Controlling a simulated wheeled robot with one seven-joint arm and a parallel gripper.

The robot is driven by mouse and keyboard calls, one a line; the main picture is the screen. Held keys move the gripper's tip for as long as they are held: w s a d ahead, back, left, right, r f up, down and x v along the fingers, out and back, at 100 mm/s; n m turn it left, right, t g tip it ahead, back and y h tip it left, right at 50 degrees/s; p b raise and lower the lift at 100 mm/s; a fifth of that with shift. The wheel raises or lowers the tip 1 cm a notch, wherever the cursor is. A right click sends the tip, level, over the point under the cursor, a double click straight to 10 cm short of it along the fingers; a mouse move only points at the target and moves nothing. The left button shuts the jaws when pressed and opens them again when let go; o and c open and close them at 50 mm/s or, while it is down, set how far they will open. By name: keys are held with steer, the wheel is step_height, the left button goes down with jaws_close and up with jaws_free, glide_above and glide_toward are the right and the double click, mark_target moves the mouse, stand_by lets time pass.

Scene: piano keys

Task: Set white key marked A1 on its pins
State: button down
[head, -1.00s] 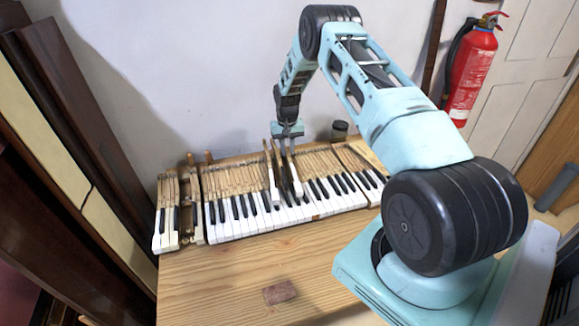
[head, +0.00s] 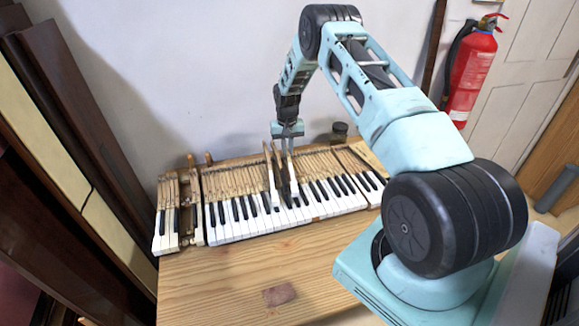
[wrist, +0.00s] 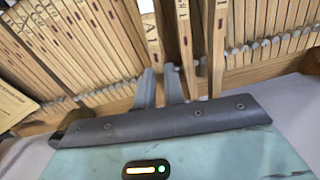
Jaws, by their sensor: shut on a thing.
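My gripper (head: 287,146) is over the middle of the keyboard, above the rear part of the keys. It is shut on a white-fronted key (head: 293,184), which stands tilted above the row. In the wrist view my gripper's fingertips (wrist: 161,85) close around a wooden key stick (wrist: 151,35) with a dark letter mark like an A; its full mark is not clear. The pins under the held key are hidden by neighbouring keys and the fingers.
The keyboard (head: 235,222) lies on a wooden bench (head: 210,285). Another raised key (head: 273,188) stands just left of the held one. A dark jar (head: 339,131) is behind the keys.

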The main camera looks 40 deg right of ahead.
steer(key=shift+r+p, duration=1.65)
steer(key=shift+r, duration=2.15)
steer(key=shift+a, duration=0.1)
